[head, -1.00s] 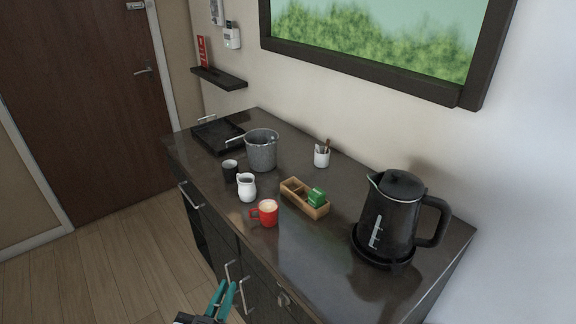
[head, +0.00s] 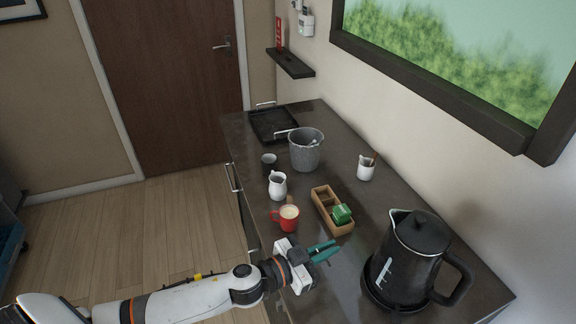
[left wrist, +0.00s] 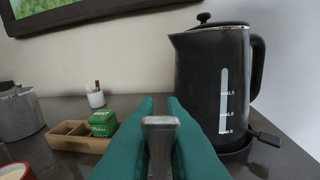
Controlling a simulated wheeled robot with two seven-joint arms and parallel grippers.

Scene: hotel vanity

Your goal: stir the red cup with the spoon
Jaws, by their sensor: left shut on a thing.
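The red cup (head: 289,221) stands upright on the dark counter in the head view, filled with a light brown drink. Its rim shows at the lower left corner of the left wrist view (left wrist: 14,172). My left gripper (head: 325,251) is over the counter, to the right of the red cup and apart from it. Its teal fingers (left wrist: 160,140) are shut on a grey metal piece that looks like the end of the spoon's handle (left wrist: 160,124). The rest of the spoon is hidden. My right gripper is not in view.
A wooden box (head: 322,197) with a green packet (head: 341,214) stands just beyond the gripper. The black kettle (head: 412,255) is at the right. A white jug (head: 277,187), dark cup (head: 269,164), grey bucket (head: 307,152), black tray (head: 272,126) and white holder (head: 366,171) stand farther back.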

